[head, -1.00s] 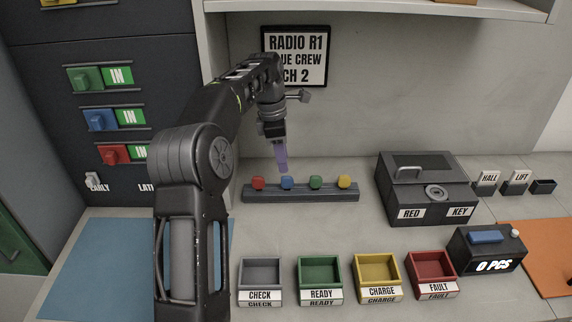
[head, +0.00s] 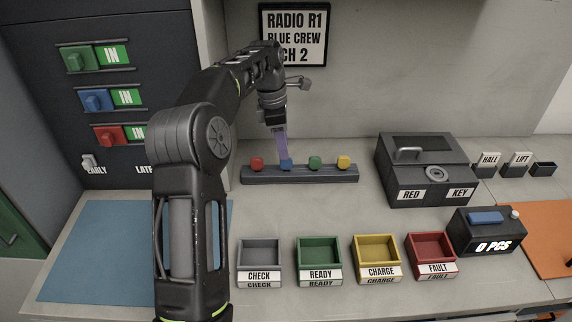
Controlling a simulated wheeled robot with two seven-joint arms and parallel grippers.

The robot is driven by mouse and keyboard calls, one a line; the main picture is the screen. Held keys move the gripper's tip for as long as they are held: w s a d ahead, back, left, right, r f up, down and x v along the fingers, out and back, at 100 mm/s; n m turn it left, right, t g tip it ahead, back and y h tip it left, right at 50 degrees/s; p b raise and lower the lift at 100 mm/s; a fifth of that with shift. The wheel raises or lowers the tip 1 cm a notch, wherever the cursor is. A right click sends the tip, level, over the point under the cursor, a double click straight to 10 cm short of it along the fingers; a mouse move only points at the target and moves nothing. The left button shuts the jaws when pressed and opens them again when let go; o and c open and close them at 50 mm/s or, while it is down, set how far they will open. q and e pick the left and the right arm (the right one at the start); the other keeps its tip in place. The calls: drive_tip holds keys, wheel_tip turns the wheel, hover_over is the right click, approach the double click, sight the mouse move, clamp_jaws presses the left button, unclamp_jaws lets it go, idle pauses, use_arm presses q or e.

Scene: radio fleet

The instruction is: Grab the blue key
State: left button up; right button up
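The blue key (head: 286,165) stands in a dark rack (head: 300,176) near the back of the counter. A red key (head: 257,163) is to its left; a green key (head: 315,162) and a yellow key (head: 343,162) are to its right. My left gripper (head: 283,154) points down right at the blue key, its purplish fingers reaching the key's top and hiding part of it. I cannot tell whether the fingers are open or closed on it. My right gripper is not in view.
A dark box labelled RED KEY (head: 425,170) stands right of the rack. In front are a grey CHECK tray (head: 259,270), green READY tray (head: 319,267), yellow CHARGE tray (head: 377,265) and red FAULT tray (head: 432,262). A blue mat (head: 95,250) lies at left.

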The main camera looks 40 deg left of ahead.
sight(286, 167)
use_arm(q)
drive_tip(key=shift+w+d+f+p, duration=0.15)
drive_tip(key=shift+f+p, duration=0.1)
drive_tip(key=shift+f, duration=0.6)
drive_tip(key=shift+d+f+p, duration=0.1)
drive_tip(key=shift+f+p, duration=0.1)
drive_tip(key=shift+f, duration=0.7)
drive_tip(key=shift+w+d+f+p, duration=0.15)
drive_tip(key=shift+f+p, duration=0.1)
drive_tip(key=shift+f, duration=0.6)
drive_tip(key=shift+s, duration=0.1)
clamp_jaws()
